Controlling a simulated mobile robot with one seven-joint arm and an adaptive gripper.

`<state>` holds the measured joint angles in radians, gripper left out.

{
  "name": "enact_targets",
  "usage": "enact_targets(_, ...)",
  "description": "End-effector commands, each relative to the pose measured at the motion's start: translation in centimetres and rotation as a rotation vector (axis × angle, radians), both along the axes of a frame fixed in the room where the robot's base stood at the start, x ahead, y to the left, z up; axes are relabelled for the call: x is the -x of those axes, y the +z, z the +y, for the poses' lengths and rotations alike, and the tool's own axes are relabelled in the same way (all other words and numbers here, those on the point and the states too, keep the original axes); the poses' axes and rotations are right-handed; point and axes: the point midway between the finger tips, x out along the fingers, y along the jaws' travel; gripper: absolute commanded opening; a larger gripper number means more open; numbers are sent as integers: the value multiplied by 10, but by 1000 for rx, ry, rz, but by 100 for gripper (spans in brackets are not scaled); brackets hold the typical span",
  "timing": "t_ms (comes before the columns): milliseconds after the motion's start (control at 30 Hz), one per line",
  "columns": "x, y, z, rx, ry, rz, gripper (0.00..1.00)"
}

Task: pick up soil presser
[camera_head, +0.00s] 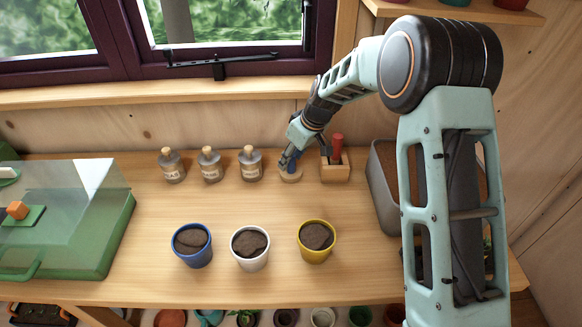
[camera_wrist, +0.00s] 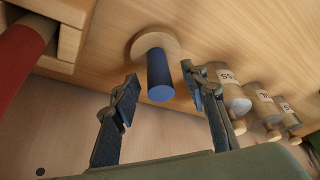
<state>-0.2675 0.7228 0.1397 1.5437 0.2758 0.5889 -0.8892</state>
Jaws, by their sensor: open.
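The soil presser (camera_head: 291,177) stands on the wooden table at the back, a round light-wood disc with an upright blue handle. In the wrist view, its blue handle (camera_wrist: 160,82) points toward the camera, with the disc behind it. My gripper (camera_head: 289,158) is above the presser in the head view and partly hides it. In the wrist view, the open fingers (camera_wrist: 160,88) have one tip on each side of the handle, with gaps on both sides. I cannot tell exactly how far down the handle the fingertips reach.
A wooden holder (camera_head: 335,174) with a red-handled tool (camera_head: 337,148) stands close on the right. Several corked, labelled bottles (camera_head: 250,170) stand to the left. Blue (camera_head: 193,259), white (camera_head: 250,262) and yellow (camera_head: 316,254) soil pots are in front. A grey bin (camera_head: 379,190) is farther right.

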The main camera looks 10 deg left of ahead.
Motion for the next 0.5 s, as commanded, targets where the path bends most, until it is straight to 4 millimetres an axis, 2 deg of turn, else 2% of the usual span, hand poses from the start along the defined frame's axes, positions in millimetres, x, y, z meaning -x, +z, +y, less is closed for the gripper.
enact_targets(133,-3,-12,3,1,-1,1,41)
enact_targets(367,-3,-13,4,0,-1,0,41)
enact_targets(500,-3,-13,4,0,-1,0,28)
